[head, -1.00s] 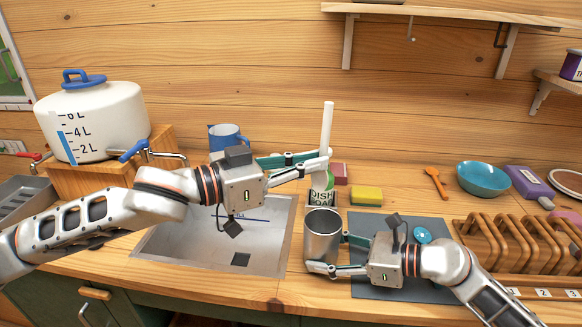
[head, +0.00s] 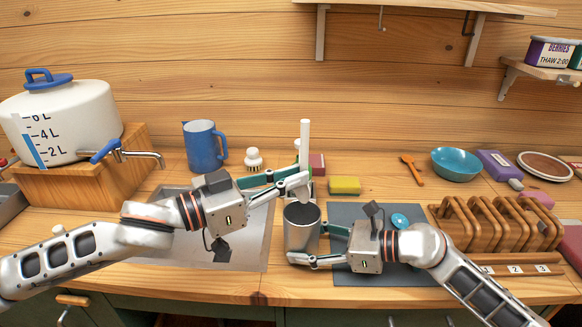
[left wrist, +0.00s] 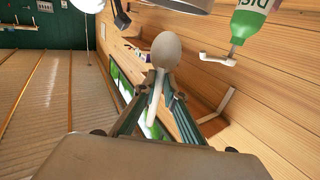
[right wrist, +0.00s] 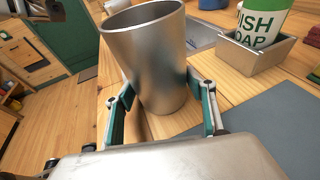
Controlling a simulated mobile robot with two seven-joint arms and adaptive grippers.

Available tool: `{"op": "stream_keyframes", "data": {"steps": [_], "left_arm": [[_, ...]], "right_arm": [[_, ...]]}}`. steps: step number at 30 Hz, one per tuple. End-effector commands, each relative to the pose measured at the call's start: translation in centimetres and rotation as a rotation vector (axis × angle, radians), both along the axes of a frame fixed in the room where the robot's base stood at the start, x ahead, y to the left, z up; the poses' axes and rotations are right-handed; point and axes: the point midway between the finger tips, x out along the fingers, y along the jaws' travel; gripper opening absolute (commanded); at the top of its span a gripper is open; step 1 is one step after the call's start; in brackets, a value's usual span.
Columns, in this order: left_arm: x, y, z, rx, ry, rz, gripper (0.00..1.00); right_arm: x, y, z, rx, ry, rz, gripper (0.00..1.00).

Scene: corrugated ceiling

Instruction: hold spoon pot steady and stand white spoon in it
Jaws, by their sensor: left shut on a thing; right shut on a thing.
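The spoon pot (head: 302,238) is a plain grey metal cup standing upright on the counter. My right gripper (head: 307,247) is shut on its lower part from the right; the right wrist view also shows the pot (right wrist: 150,60) between the fingers. My left gripper (head: 298,182) is shut on the white spoon (head: 305,142) above the pot's rim. The spoon is upright, handle up. Its bowl (left wrist: 167,50) shows in the left wrist view, on the side toward the pot's rim (left wrist: 185,4).
A sink (head: 245,255) lies left of the pot. Behind are a blue mug (head: 204,147), a brush (head: 253,159) and a yellow sponge (head: 344,185). A grey mat (head: 345,212) and wooden rack (head: 480,225) are to the right. The dish soap (right wrist: 262,22) stands close behind the pot.

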Motion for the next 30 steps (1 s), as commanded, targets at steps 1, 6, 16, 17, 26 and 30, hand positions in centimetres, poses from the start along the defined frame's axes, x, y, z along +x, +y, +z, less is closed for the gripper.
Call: {"op": "stream_keyframes", "data": {"steps": [1, 6, 16, 17, 26, 30], "left_arm": [[0.0, 0.0, -0.5, 0.0, 0.004, 0.0, 0.0], [0.0, 0.0, -1.7, 0.0, 0.004, 0.0, 0.0], [0.0, 0.0, -4.1, 0.001, 0.003, 0.001, 0.0], [0.0, 0.0, -4.3, 0.001, 0.003, 0.001, 0.0], [0.0, 0.0, -6.4, -0.001, 0.003, 0.001, 0.0], [0.0, 0.0, -7.3, 0.001, 0.001, 0.001, 0.0]], "right_arm": [[0.0, 0.0, 0.0, 0.0, 0.0, 0.0, 0.43], [0.0, 0.0, 0.0, 0.0, 0.0, 0.0, 0.43], [0.0, 0.0, 0.0, 0.0, 0.0, 0.0, 0.43], [0.0, 0.0, 0.0, 0.0, 0.0, 0.0, 0.43], [0.0, 0.0, 0.0, 0.0, 0.0, 0.0, 0.43], [0.0, 0.0, 0.0, 0.0, 0.0, 0.0, 0.43]]}}
